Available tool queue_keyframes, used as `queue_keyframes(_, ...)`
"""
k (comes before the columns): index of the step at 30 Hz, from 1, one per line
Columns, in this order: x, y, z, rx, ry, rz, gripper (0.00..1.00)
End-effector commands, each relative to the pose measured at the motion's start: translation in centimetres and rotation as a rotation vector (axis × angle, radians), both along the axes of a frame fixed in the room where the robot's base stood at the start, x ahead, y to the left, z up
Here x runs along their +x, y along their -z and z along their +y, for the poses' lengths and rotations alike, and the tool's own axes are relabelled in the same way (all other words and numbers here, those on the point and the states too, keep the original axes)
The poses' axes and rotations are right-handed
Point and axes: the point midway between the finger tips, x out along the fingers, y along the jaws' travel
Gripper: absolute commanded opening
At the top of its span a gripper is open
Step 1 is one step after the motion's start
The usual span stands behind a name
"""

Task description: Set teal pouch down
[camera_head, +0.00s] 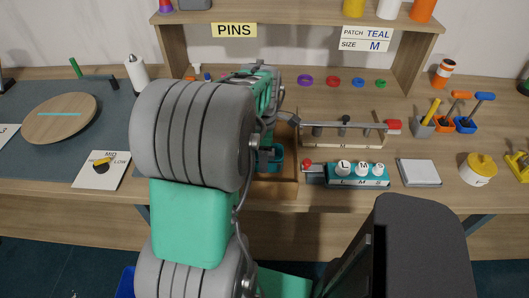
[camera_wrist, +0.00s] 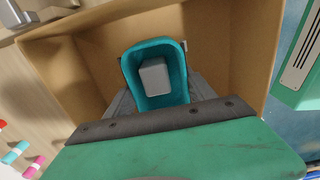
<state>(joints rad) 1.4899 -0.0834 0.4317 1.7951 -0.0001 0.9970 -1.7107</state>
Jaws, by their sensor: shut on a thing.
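The teal pouch (camera_wrist: 172,51) is an open-topped teal shape with a pale grey block inside it. My gripper (camera_wrist: 160,92) is shut on it, with a grey finger at each side. The pouch is inside the walls of a brown open tray (camera_wrist: 238,40), as seen from above. I cannot tell whether its underside touches the tray floor. In the head view the pouch (camera_head: 275,158) shows beside my arm, over the tray (camera_head: 291,170) near the front of the bench. My arm hides much of the tray there.
Right of the tray stand a teal block with white L, M and S knobs (camera_head: 345,174) and a rail fixture (camera_head: 345,128). A white pad (camera_head: 418,172) lies further right.

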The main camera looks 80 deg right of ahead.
Motion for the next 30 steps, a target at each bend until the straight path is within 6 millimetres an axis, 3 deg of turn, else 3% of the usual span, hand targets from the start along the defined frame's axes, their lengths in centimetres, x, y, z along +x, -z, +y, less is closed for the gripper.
queue_keyframes(2, 0.0, 0.4, 0.0, 0.001, 0.000, 0.000, 0.22)
queue_keyframes(3, 0.0, 0.3, 0.0, 0.001, 0.000, 0.000, 0.66)
queue_keyframes(10, 0.0, 0.3, 0.0, 0.001, 0.000, 0.000, 0.84)
queue_keyframes(20, 0.0, -0.4, 0.0, -0.001, 0.000, 0.000, 0.85)
queue_keyframes(23, 0.0, -2.0, -0.1, -0.003, 0.000, -0.001, 0.85)
queue_keyframes(30, 0.0, -8.2, -0.1, -0.004, 0.000, 0.000, 0.85)
